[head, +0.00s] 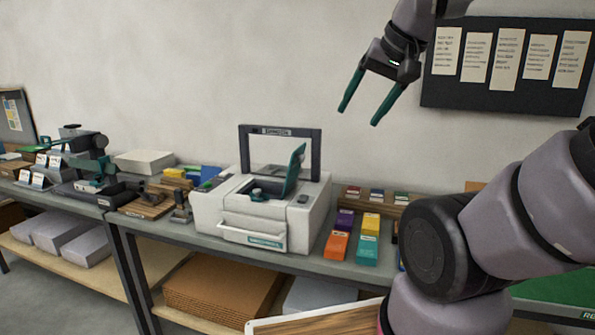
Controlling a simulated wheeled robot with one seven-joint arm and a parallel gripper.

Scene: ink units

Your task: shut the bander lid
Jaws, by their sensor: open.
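The bander (267,212) is a white and grey machine on the bench, left of the picture's middle. A dark rectangular frame (281,130) stands upright at its back. A teal lid (295,168) stands raised and tilted over the dark opening in the machine's top, so the bander looks open. My gripper (360,117) is in the air above and to the right of the bander, apart from it. Its two teal fingers are spread, point down and left, and hold nothing.
Coloured boxes (367,238) stand right of the bander. Stamps and wooden blocks (150,204), a white tray (144,162) and a green-armed device (88,165) are to the left. A dark board (507,68) hangs on the wall. The air between gripper and bander is clear.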

